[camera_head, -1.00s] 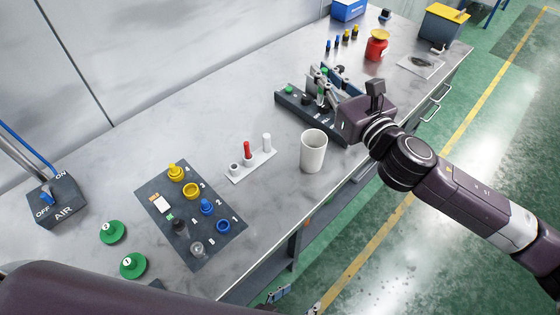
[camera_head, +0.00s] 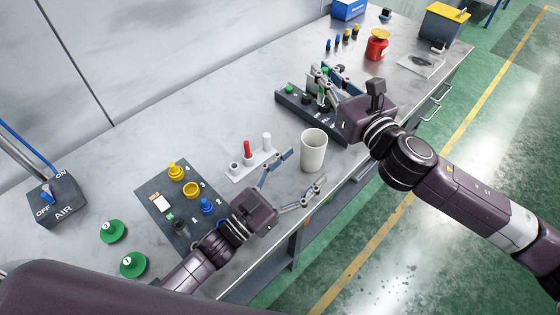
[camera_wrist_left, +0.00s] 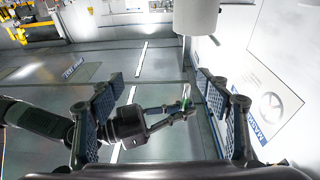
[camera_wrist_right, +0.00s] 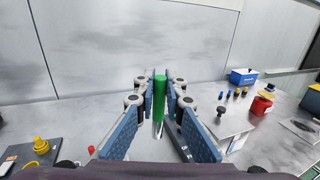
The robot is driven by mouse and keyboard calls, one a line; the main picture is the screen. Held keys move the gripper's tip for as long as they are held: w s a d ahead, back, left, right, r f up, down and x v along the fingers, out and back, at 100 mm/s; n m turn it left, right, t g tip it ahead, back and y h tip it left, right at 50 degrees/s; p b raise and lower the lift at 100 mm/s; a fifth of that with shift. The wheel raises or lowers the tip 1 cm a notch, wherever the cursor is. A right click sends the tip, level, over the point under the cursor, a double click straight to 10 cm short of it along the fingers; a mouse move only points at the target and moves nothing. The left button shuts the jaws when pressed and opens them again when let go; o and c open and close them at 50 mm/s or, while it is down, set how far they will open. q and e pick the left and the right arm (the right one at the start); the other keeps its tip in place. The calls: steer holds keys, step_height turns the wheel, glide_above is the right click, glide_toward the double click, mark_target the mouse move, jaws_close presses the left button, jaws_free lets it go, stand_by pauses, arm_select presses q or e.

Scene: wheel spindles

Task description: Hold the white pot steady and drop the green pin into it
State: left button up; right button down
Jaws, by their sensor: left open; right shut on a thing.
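The white pot (camera_head: 314,153) stands upright on the bench near its front edge. My left gripper (camera_head: 306,167) is open, its fingers pointing at the pot and spread towards either side of it; contact cannot be told. The pot also shows at the top of the left wrist view (camera_wrist_left: 196,16), apart from the two fingers. My right gripper (camera_head: 322,88) is shut on the green pin, which stands upright between the pads in the right wrist view (camera_wrist_right: 160,86). This gripper is above the dark rack (camera_head: 292,101), to the right of and behind the pot.
A white holder (camera_head: 240,178) with a red and a white peg sits left of the pot. A dark board (camera_head: 160,207) with yellow and blue parts lies further left, partly under my left arm. A red container (camera_head: 377,48) stands behind the right gripper.

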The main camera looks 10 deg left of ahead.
mark_target(323, 134)
arm_select(q)
steer(key=w+a+f+g, duration=0.2)
steer(key=w+a+f, duration=0.2)
steer(key=a, duration=0.2)
arm_select(e)
steer(key=shift+a, duration=0.1)
arm_select(q)
steer(key=shift+m+y, duration=0.3)
steer(key=shift+y, duration=0.1)
steer(key=x, duration=1.2)
steer(key=shift+s+d, duration=0.2)
steer(key=shift+d, duration=0.1)
steer(key=c, duration=1.2)
arm_select(e)
step_height(323, 134, down, 13)
steer(key=c, duration=1.9)
jaws_free()
steer(key=shift+c, duration=0.2)
